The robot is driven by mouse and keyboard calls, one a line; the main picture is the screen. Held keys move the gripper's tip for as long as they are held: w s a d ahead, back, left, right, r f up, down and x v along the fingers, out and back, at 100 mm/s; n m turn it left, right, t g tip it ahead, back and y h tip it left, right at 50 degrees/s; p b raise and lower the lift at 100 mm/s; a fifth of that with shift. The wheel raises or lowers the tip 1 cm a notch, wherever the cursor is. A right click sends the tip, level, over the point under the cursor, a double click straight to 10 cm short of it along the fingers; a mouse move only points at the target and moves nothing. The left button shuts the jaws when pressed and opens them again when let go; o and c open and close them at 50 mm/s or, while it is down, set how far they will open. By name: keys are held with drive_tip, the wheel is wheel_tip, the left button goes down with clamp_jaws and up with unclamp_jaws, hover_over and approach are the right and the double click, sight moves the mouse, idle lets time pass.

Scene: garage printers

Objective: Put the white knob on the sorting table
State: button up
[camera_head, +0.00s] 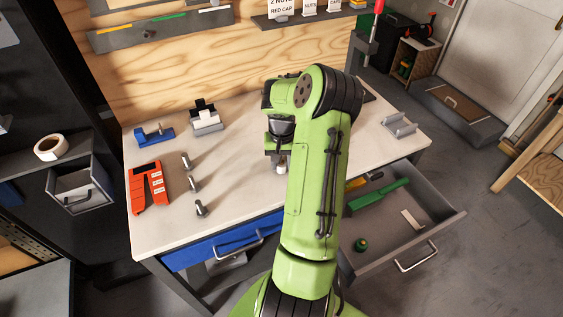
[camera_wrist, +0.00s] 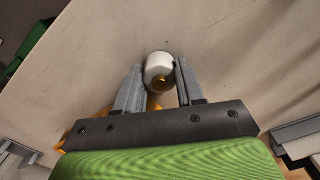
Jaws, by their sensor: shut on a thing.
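The white knob (camera_wrist: 159,66) is between the two fingers of my gripper (camera_wrist: 158,82) in the wrist view, with a brass-coloured spot on its near end. The fingers are shut on it. In the head view the white knob (camera_head: 282,168) shows just below my gripper (camera_head: 280,158), over the front part of the sorting table (camera_head: 245,175). My green arm hides part of this area. I cannot tell whether the knob touches the table top.
An orange-red holder (camera_head: 138,196), several grey metal pieces (camera_head: 193,184), a blue tool (camera_head: 154,135) and grey stands (camera_head: 206,120) are on the table. An open drawer (camera_head: 440,222) juts out at the right front, holding a green-handled tool (camera_head: 380,194). Bare table lies left of my gripper.

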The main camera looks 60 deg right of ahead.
drive_tip(key=shift+a+f, duration=0.1)
drive_tip(key=shift+f, duration=0.1)
drive_tip(key=o, duration=1)
drive_tip(key=shift+o, duration=0.2)
drive_tip(key=shift+r, duration=0.1)
